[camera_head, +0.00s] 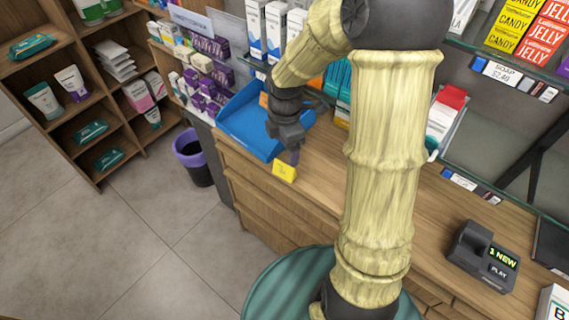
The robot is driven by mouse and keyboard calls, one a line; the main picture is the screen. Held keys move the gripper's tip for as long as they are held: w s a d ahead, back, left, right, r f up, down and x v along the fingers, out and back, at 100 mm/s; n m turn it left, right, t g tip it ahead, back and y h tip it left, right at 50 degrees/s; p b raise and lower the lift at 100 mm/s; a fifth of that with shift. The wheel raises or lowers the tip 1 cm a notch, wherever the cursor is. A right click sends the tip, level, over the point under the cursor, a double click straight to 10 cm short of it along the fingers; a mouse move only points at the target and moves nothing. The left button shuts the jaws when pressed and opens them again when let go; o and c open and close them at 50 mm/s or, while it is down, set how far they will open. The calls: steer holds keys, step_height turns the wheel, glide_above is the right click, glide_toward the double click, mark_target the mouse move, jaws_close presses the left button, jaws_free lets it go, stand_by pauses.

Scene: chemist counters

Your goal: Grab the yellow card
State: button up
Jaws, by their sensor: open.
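The yellow card (284,172) is a small bright yellow rectangle at the front edge of the wooden counter, left of the picture's middle. My gripper (292,156) is directly above and behind the card, pointing down, with its fingertips close to the card's upper edge. It is open. Whether a finger touches the card cannot be told from this view. My arm's pale, bamboo-like links cross the middle of the picture and hide part of the counter.
A blue tray (243,124) lies on the counter just left of my gripper. Boxes stand on the shelves behind. A dark bin with a purple rim (187,146) stands on the floor at left. A black device (483,257) sits on the counter at right.

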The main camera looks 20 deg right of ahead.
mark_target(284, 165)
steer(key=w+n, duration=0.1)
steer(key=n, duration=0.1)
steer(key=w+r+n+p, duration=0.1)
steer(key=n, duration=0.1)
steer(key=w+r+n+p, duration=0.1)
steer(key=n, duration=0.1)
steer(key=shift+w+d, duration=0.15)
steer(key=shift+w, duration=0.15)
step_height(284, 165, down, 12)
steer(key=shift+r+p, duration=0.25)
steer(key=shift+p, duration=0.45)
steer(key=shift+d+f, duration=0.1)
steer(key=shift+f, duration=0.25)
steer(key=shift+s, duration=0.1)
